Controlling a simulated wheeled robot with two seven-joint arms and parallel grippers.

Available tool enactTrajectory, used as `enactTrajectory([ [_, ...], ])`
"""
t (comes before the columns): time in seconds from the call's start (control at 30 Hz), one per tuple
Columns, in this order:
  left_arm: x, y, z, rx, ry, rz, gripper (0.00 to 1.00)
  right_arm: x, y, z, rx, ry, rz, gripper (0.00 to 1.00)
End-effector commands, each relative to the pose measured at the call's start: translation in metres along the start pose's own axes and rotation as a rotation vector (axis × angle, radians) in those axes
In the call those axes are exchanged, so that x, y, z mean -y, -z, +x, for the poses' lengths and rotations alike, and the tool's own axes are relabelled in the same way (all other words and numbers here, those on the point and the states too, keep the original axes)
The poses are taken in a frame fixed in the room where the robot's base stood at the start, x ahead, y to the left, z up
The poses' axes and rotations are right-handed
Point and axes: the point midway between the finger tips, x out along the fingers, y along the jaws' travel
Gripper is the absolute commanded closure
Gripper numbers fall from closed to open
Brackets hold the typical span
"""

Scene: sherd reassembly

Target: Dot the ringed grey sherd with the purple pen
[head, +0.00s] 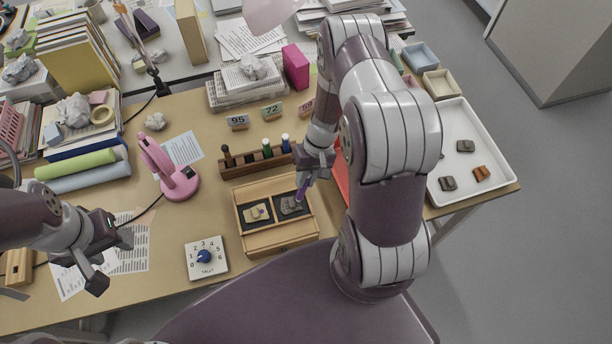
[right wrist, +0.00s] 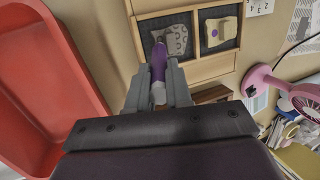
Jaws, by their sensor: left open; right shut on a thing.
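The grey sherd (head: 291,205) lies in the right dark-lined compartment of a wooden box (head: 281,245). Faint ring markings show on the grey sherd in the right wrist view (right wrist: 178,36). A beige sherd (head: 257,212) with a purple dot lies in the left compartment. My right gripper (head: 308,172) is shut on the purple pen (head: 302,190), tip down over the grey sherd. In the right wrist view the pen (right wrist: 158,62) covers part of that sherd; I cannot tell whether its tip touches. My left gripper (head: 112,262) is open and empty, left of the box.
A pen rack (head: 254,166) stands behind the box. A tally dial (head: 206,258) and a pink lamp (head: 181,184) are left of it. A red tray (right wrist: 38,90) lies beside my right gripper. A white tray (head: 466,190) with several sherds is at the right.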

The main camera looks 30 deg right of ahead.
Motion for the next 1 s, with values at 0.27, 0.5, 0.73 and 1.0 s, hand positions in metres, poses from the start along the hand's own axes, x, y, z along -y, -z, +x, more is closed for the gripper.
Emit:
enactTrajectory([
  [0.27,0.0000,-0.0005,0.0039,0.000,0.000,0.000,0.51,-0.0012,0.0007,0.0038,0.000,0.000,0.000,1.00],
  [0.5,0.0000,-0.0004,0.0031,0.000,0.000,0.000,0.51,-0.0010,0.0005,0.0030,0.000,0.000,0.000,1.00],
  [0.73,0.0000,-0.0006,0.0048,0.000,0.000,0.000,0.51,-0.0012,0.0006,0.0039,0.000,0.000,0.000,1.00],
  [1.0,0.0000,-0.0008,0.0067,0.000,0.000,0.000,0.51,-0.0015,0.0004,0.0047,0.001,0.000,0.000,1.00],
])
